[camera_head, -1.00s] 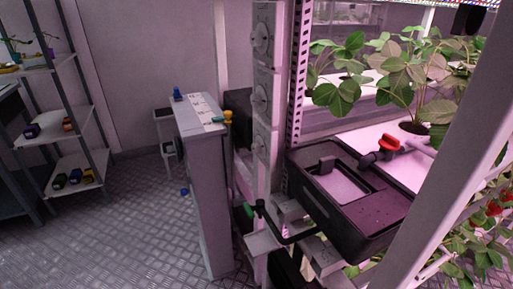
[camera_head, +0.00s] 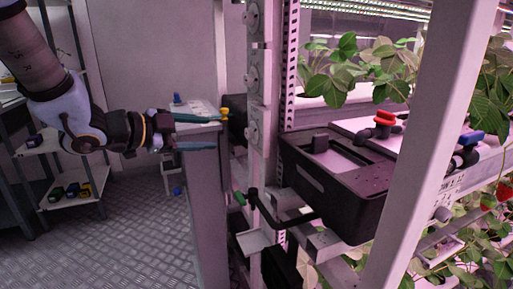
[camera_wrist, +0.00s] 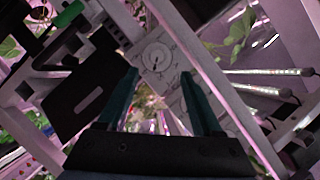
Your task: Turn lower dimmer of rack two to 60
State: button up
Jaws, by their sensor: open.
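Round pale dimmer knobs sit one above another on a grey upright panel (camera_head: 262,100) of the rack in the head view: a top one (camera_head: 251,15), a middle one (camera_head: 250,76) and a lower one (camera_head: 252,131). Their settings are too small to read. My gripper (camera_head: 216,132) is open and empty, with two teal fingers pointing right toward the panel, left of the lower knob. In the wrist view, a round dimmer (camera_wrist: 157,58) shows beyond and between the fingertips of my gripper (camera_wrist: 159,74). I see no contact with it.
A narrow grey cabinet (camera_head: 208,200) with a yellow knob (camera_head: 225,113) stands just below and behind the fingers.

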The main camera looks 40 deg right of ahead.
aim_at(246, 134)
jog(key=x, duration=0.7)
jog(key=s+p+x, duration=0.1)
jog(key=x, duration=0.3)
jog(key=shift+r, duration=0.1)
grip_shut()
dwell(0.3)
